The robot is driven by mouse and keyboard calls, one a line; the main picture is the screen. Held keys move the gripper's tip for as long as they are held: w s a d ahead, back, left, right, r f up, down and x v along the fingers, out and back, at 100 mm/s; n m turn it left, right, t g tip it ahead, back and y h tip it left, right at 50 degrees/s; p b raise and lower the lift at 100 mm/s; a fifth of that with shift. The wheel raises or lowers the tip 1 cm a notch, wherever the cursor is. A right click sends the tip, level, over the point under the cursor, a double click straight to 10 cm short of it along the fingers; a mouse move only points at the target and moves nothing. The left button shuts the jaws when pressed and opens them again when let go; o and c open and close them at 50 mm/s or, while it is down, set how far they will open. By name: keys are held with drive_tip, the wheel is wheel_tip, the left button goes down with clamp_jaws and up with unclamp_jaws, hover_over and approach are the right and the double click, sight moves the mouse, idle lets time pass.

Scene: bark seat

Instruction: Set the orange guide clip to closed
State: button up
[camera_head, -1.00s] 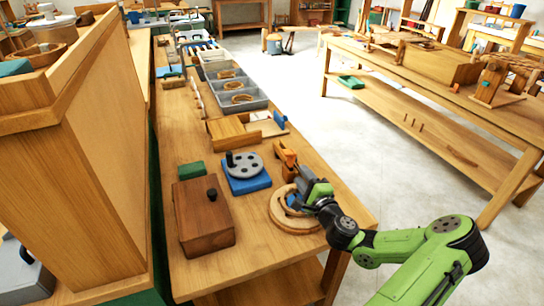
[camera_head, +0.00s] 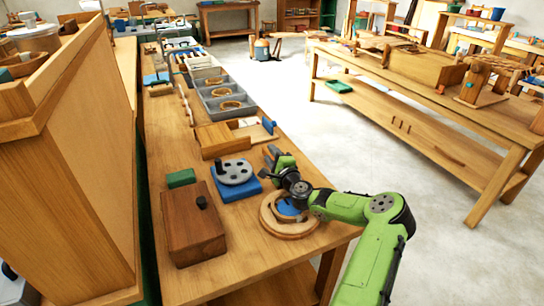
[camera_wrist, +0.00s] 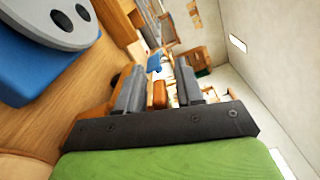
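My gripper (camera_head: 272,156) is at the right edge of the near bench, just beyond the round wooden ring. Its two grey fingers point away from me and stand apart in the wrist view (camera_wrist: 160,92). A small orange block, which looks like the orange guide clip (camera_wrist: 160,95), shows in the gap between the fingers, with space on both sides. I cannot tell whether it lies between the fingertips or beyond them. More orange-brown material shows beside the left finger. In the head view my gripper hides the clip, and its setting cannot be read.
A wooden ring with a blue inside (camera_head: 286,222) lies near the gripper. A grey disc on a blue base (camera_head: 236,174), a brown box (camera_head: 192,225), a green block (camera_head: 181,178) and a wooden box (camera_head: 218,138) stand close by. Grey trays (camera_head: 222,98) lie farther along.

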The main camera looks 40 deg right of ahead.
clamp_jaws()
drive_tip(key=shift+d+p, duration=0.1)
drive_tip(key=shift+p, duration=0.25)
drive_tip(key=shift+s+d+r+m+p, duration=0.1)
drive_tip(key=shift+d+r+m+p, duration=0.1)
drive_tip(key=shift+m+p, duration=0.45)
drive_tip(key=shift+s+d+m+p, duration=0.2)
drive_tip(key=shift+d+m+p, duration=0.45)
drive_tip(key=shift+m+p, duration=0.6)
drive_tip(key=m+p, duration=0.1)
drive_tip(key=d+m+p, duration=0.1)
drive_tip(key=shift+s+d+f+m, duration=0.2)
drive_tip(key=shift+d+m, duration=0.05)
drive_tip(key=shift+m, duration=0.05)
drive_tip(key=m, duration=0.1)
drive_tip(key=d+f+m+p, duration=0.1)
drive_tip(key=m, duration=0.1)
drive_tip(key=d+m, duration=0.1)
drive_tip(key=shift+s+d+f+m+p, duration=0.1)
drive_tip(key=shift+s+f+m+p, duration=0.1)
drive_tip(key=shift+s+m+p, duration=0.15)
drive_tip(key=shift+s+d+f+m, duration=0.1)
drive_tip(key=shift+d+f+m, duration=0.3)
drive_tip(key=shift+m, duration=0.6)
drive_tip(key=shift+s+d+f+m, duration=0.1)
drive_tip(key=shift+d+f+m, duration=0.15)
drive_tip(key=shift+f+m, duration=0.5)
drive_tip(key=shift+r+m, duration=0.2)
drive_tip(key=shift+m, duration=0.1)
